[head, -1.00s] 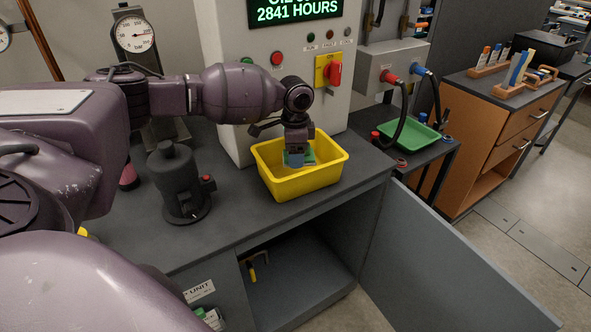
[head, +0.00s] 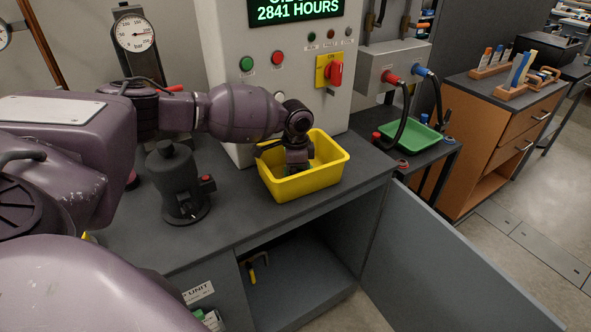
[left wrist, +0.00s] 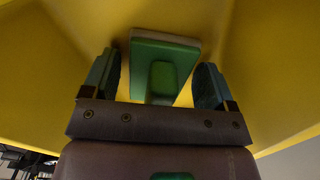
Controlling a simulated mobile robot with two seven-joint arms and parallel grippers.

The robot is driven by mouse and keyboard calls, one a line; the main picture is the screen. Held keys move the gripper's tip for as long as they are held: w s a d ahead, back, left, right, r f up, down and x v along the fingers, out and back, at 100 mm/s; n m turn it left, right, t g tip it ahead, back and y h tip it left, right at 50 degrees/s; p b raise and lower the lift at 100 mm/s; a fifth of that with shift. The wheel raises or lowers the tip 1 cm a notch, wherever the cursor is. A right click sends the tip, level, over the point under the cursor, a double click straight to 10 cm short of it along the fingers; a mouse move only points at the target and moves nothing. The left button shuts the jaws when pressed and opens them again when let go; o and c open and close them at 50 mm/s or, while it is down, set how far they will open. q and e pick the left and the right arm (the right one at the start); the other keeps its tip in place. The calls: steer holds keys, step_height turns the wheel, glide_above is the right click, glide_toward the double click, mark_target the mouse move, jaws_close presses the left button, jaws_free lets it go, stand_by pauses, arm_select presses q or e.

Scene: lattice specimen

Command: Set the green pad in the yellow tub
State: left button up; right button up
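The yellow tub (head: 305,183) stands on the grey bench top near its right front edge. My left gripper (head: 297,168) reaches down into the tub, its fingertips below the rim and partly hidden in the head view. In the left wrist view, the green pad (left wrist: 163,53) with a pale edge and a raised green grip (left wrist: 162,80) is inside the tub. My left fingers (left wrist: 158,84) are spread on either side of the grip, with a gap on both sides. The pad is hidden in the head view. My right gripper is not in view.
A dark pump-like unit (head: 182,185) stands left of the tub. A control cabinet (head: 225,75) with buttons and a red switch rises behind it. A green tray (head: 410,137) sits on a side table to the right. An open cabinet door (head: 440,260) hangs below the bench.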

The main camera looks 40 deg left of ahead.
arm_select(q)
steer(key=shift+o, duration=0.5)
steer(key=shift+r, duration=0.3)
step_height(320, 180, up, 11)
steer(key=shift+f+p, duration=0.1)
steer(key=shift+p, duration=0.6)
steer(key=shift+r, duration=0.45)
